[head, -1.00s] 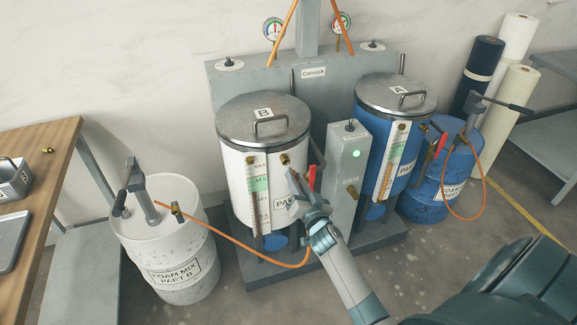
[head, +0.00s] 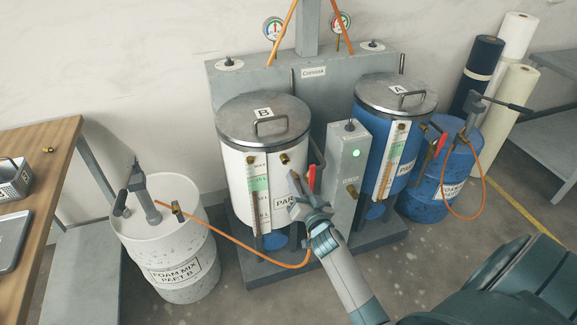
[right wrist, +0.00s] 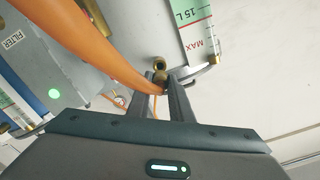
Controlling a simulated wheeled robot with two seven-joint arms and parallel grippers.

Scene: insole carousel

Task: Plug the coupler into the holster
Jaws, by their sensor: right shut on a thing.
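My right gripper (head: 294,186) is in front of white tank B, beside a red valve handle. In the right wrist view its two fingers (right wrist: 161,82) are shut around a small brass piece at the end of an orange hose, which I take for the coupler (right wrist: 159,76). A round brass port (right wrist: 159,62) lies just beyond the fingertips; I cannot tell whether the coupler touches it. Which one is the holster is not clear. My left gripper is not in view.
The orange hose (head: 245,250) runs from the white drum (head: 135,245) to beneath my right gripper. The grey box (head: 335,150) with a green light stands right of tank B (head: 235,175). Blue tank A (head: 375,140) stands further right. A wooden table (head: 40,145) is at left.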

